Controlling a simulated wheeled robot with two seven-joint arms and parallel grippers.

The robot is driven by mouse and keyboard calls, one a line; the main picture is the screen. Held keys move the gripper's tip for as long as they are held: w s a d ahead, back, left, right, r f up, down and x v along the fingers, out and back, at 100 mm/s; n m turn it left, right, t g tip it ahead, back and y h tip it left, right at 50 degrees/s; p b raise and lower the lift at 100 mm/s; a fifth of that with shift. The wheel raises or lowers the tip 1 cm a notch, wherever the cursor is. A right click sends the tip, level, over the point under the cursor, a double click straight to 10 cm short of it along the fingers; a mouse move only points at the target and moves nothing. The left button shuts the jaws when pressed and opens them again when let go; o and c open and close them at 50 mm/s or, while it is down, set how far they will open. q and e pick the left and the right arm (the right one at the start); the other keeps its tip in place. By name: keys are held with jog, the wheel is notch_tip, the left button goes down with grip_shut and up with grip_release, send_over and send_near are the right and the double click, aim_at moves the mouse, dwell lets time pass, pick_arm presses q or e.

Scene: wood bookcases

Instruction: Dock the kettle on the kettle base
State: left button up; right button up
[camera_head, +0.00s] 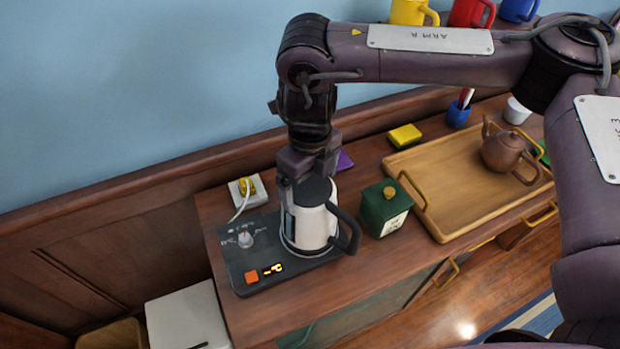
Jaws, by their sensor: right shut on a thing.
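The kettle (305,226) is white with a dark top and a black handle on its right side. It stands upright over the right part of the dark kettle base (243,262). The base has a dial, an orange button and a lit yellow display. I cannot tell if the kettle rests fully on it or hovers slightly above. My right gripper (309,184) reaches down from above and is shut on the kettle at its top; the gripper hides part of the lid. My left gripper is out of view.
A green canister (384,210) stands close to the right of the kettle handle. A wooden tray (440,192) with a brown teapot (503,152) lies farther right. A socket with a yellow plug (247,188) is behind the base. The cabinet's front edge is close.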

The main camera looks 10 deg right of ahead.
jog(key=shift+f+b, duration=0.4)
jog(key=shift+f, duration=0.1)
jog(key=o, duration=1.6)
jog(key=shift+r, duration=0.1)
notch_tip(320, 180, up, 11)
jog(key=p, duration=1.1)
